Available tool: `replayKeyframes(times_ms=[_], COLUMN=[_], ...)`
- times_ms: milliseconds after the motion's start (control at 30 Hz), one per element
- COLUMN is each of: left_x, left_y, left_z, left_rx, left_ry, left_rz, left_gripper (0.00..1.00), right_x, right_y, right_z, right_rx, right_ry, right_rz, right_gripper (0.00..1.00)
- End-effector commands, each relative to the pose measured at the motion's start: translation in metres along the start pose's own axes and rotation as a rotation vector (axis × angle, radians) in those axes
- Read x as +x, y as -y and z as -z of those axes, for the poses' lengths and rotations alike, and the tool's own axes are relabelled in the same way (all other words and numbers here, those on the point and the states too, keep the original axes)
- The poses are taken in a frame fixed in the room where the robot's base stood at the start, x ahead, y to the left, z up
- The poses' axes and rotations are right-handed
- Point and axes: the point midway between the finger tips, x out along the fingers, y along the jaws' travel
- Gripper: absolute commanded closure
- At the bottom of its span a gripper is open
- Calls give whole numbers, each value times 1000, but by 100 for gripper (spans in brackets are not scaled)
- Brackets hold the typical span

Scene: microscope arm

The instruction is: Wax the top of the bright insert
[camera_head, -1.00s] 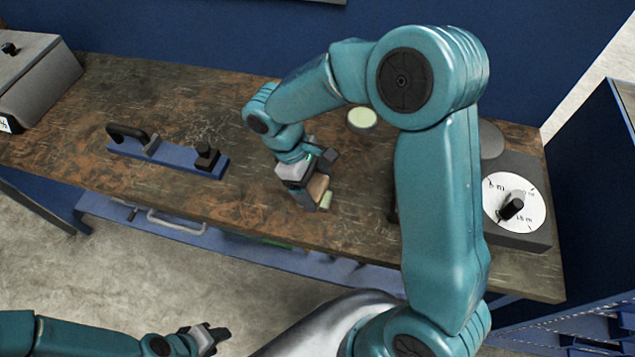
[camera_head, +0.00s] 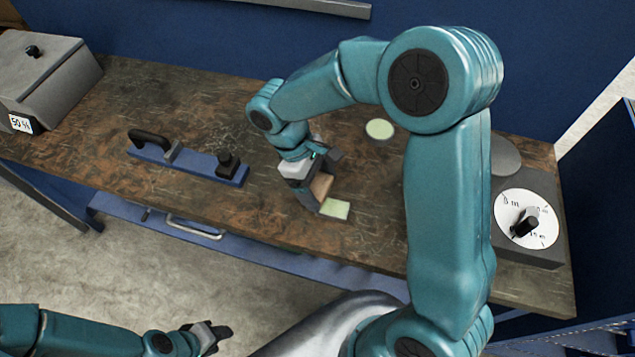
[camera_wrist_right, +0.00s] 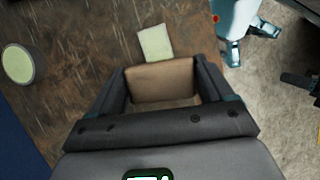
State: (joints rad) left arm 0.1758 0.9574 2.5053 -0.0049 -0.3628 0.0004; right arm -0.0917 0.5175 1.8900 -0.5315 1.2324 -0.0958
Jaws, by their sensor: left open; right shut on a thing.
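My right gripper (camera_head: 318,186) is shut on a tan block (camera_wrist_right: 163,83), which spans the space between its fingers in the right wrist view. The block also shows in the head view (camera_head: 321,184), low over the bench. A pale green square (camera_head: 334,208), perhaps the bright insert, lies just in front of the block. It also shows in the wrist view (camera_wrist_right: 155,42), just beyond the block, its near edge close to it. I cannot tell whether the block touches the square or the bench. My left gripper (camera_head: 222,334) is open and empty, low at the bottom left, away from the bench.
A round pale-topped piece (camera_head: 380,129) with a dark rim (camera_wrist_right: 18,63) lies behind my right gripper. A blue bar with black handles (camera_head: 190,161) and a grey box (camera_head: 45,80) are left. A dial box (camera_head: 526,220) is right. The bench (camera_head: 270,222) front is clear.

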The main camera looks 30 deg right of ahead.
Motion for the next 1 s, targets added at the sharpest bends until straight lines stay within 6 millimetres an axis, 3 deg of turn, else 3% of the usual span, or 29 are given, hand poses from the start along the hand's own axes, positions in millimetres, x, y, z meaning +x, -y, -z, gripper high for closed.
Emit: replayKeyframes(times_ms=[433, 1000], left_x=[-33, -34], left_y=[-12, -12], left_z=[0, 0], left_rx=[0, 0], left_ry=[-1, -1], left_rz=[0, 0], left_gripper=[57, 57], right_x=[-41, -43], right_y=[3, 3], right_z=[-14, -14], right_rx=[1, 2], right_ry=[-1, -1], right_rz=[1, 1], right_gripper=[44, 44])
